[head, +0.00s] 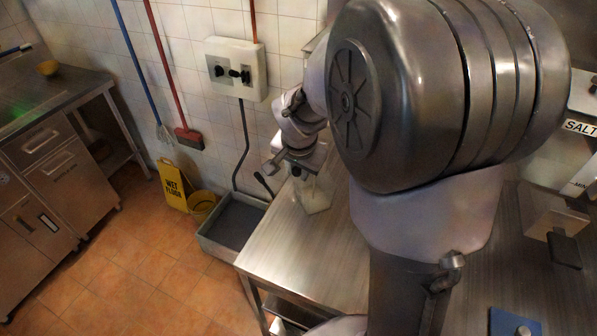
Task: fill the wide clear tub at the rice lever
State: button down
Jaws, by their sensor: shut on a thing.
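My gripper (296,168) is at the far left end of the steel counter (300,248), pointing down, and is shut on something. A pale, see-through tub (318,196) shows just below and right of the fingers, at the counter top. It looks like the thing held, but the grip itself is small and partly hidden by my arm. I cannot tell whether the tub touches the counter or what is in it. No lever marked rice can be made out; my large arm links cover the middle of the view.
A dispenser labelled SALT (580,127) is at the right edge. A steel block (553,215) and a blue item (515,322) are on the right counter. A grey floor basin (233,222), yellow bucket (202,205) and wet-floor sign (173,186) stand left of the counter. The tiled floor is open.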

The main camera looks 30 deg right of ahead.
jog(key=c, duration=1.2)
grip_release()
jog(key=p+v, duration=0.4)
jog(key=v, duration=1.3)
jog(key=shift+r, duration=0.2)
